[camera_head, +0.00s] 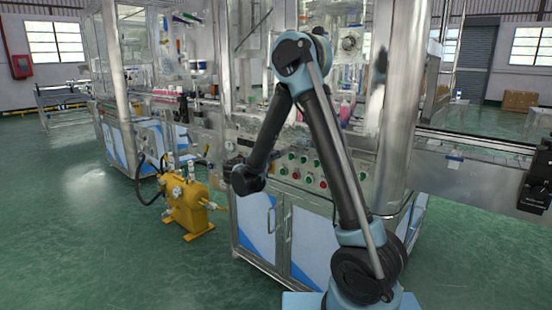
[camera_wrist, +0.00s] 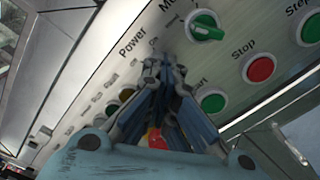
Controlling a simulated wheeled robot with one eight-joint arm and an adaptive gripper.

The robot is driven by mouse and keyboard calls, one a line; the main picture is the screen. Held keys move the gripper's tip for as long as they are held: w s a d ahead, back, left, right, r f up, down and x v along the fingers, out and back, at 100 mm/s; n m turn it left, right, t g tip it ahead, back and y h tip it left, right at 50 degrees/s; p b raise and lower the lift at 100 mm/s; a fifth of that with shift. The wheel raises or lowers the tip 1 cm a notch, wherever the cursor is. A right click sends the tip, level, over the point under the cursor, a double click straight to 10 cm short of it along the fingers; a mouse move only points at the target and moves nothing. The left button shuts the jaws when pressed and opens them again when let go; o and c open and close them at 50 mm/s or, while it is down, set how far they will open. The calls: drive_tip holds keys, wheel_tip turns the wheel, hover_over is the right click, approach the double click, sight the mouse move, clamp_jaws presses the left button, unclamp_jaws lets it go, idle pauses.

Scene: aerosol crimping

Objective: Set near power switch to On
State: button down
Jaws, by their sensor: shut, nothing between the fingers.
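The control panel (camera_wrist: 235,50) fills much of the wrist view, tilted, with a printed "Power" label (camera_wrist: 132,40). My gripper (camera_wrist: 163,68) is shut and empty, its fingertips close to the panel just below that label. The power switch itself is not clearly visible; the fingers cover the area beneath its label. I cannot tell whether the fingertips touch it or which way it is set. In the head view my arm reaches down to the left of the panel's buttons (camera_head: 305,170), and the fingers cannot be made out.
A green rotary knob (camera_wrist: 206,27) sits right of the fingertips. A red Stop button (camera_wrist: 260,69) and a green button (camera_wrist: 213,102) are nearby. A red and yellow button (camera_wrist: 155,139) shows between the fingers. A yellow pump unit (camera_head: 187,205) stands on the floor left.

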idle(0.4)
drive_tip(key=m, duration=1.2)
drive_tip(key=shift+s+f, duration=0.1)
drive_tip(key=shift+d, duration=0.1)
idle(0.4)
